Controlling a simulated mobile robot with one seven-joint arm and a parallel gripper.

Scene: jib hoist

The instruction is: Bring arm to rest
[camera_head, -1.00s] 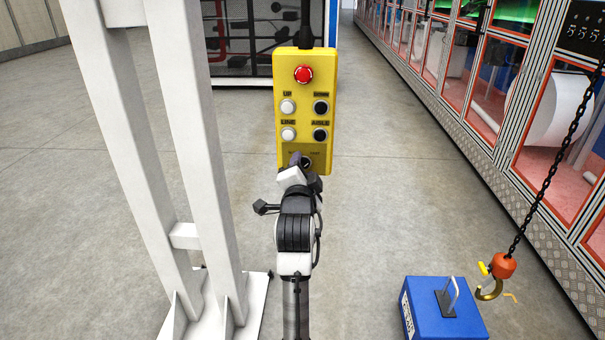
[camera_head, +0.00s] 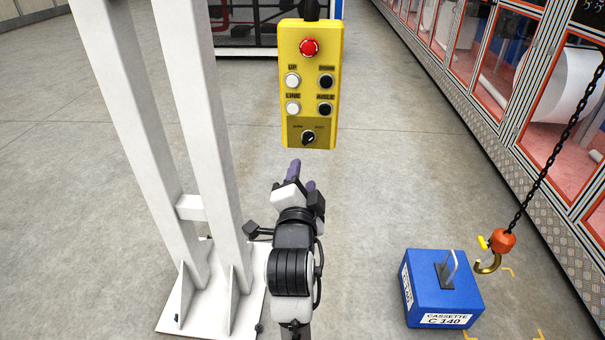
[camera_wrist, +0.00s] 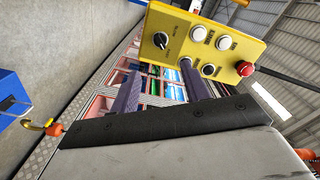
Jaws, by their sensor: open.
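My gripper (camera_head: 302,176) is open and empty, just below the yellow control pendant (camera_head: 309,85) in the head view and apart from it. In the wrist view, my gripper's two dark fingers (camera_wrist: 158,87) stand apart with nothing visible between them. The pendant hangs upright, with a red button (camera_head: 309,47) on top, white and black buttons in rows, and a black selector knob (camera_head: 308,137) at the bottom. The pendant also shows in the wrist view (camera_wrist: 182,45), beyond the fingers.
White steel posts on a base plate (camera_head: 180,314) stand close on the left. A blue cassette (camera_head: 437,300) sits on the floor at right, with the hoist hook (camera_head: 489,264) beside its handle. A chain (camera_head: 545,165) rises rightward. Glass-fronted machines line the right. Open floor lies between.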

